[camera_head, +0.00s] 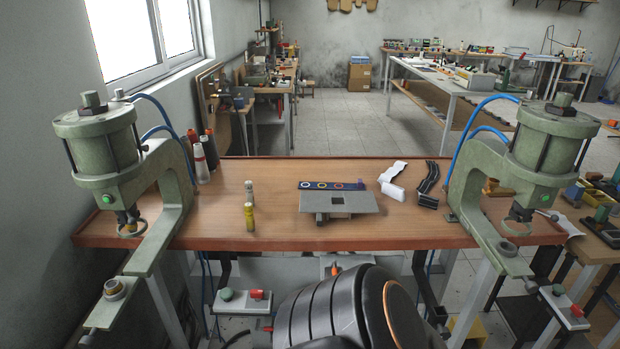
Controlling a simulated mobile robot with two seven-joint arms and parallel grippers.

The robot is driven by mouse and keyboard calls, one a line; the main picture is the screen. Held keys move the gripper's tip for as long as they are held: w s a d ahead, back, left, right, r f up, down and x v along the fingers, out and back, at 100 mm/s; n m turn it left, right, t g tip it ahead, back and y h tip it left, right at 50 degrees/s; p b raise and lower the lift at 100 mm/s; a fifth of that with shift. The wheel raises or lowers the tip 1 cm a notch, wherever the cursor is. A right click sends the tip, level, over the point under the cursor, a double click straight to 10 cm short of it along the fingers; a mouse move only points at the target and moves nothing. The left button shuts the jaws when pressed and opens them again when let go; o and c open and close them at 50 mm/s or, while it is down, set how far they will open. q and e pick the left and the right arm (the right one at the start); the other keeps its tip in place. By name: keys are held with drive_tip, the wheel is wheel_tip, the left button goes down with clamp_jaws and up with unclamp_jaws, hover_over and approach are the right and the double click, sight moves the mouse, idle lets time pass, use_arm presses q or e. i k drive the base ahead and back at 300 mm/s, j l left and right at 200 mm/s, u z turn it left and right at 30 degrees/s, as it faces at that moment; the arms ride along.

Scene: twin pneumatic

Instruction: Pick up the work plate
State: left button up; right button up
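A grey rectangular plate (350,201), which looks like the work plate, is on the wooden table near its middle. It has a small step or cut-out at its front edge, and its underside is hidden. A dark blue strip with coloured rings (331,185) lies right behind it. Neither my left nor my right gripper shows in the head view, so nothing is seen touching the plate.
Green pneumatic presses stand at the left (107,150) and right (545,150) table ends. Small cylinders (249,216) stand left of the plate. White (393,180) and black (428,178) parts lie to its right. The wooden table (300,235) is bare in front of the plate.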

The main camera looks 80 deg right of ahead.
sight(319, 203)
drive_tip(key=z, duration=2.75)
